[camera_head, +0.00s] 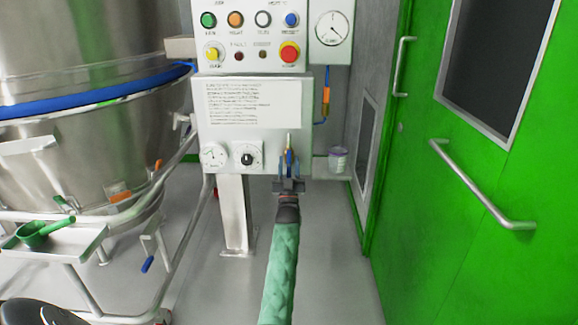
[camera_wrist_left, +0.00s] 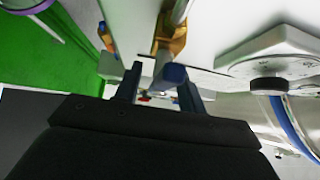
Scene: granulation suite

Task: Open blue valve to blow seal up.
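The blue valve (camera_head: 290,158) is on the lower right of the white control panel, its blue lever pointing down from a metal pipe. In the left wrist view the blue lever (camera_wrist_left: 172,74) hangs below a brass valve body (camera_wrist_left: 171,38). My left gripper (camera_head: 289,184), on a green-sleeved arm, is right at the lever. In the left wrist view its two fingers (camera_wrist_left: 160,88) stand apart with the lever's end between them, nearer the right finger. A gap shows on the left side; contact on the right cannot be told. My right gripper is not in view.
The control panel (camera_head: 252,140) carries buttons, a dial and a gauge (camera_head: 213,155) left of the valve. A steel vessel (camera_head: 80,165) with a blue seal band (camera_head: 95,103) stands left. A tray (camera_head: 60,243) holds a green scoop (camera_head: 42,230). A green door (camera_head: 480,250) is right.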

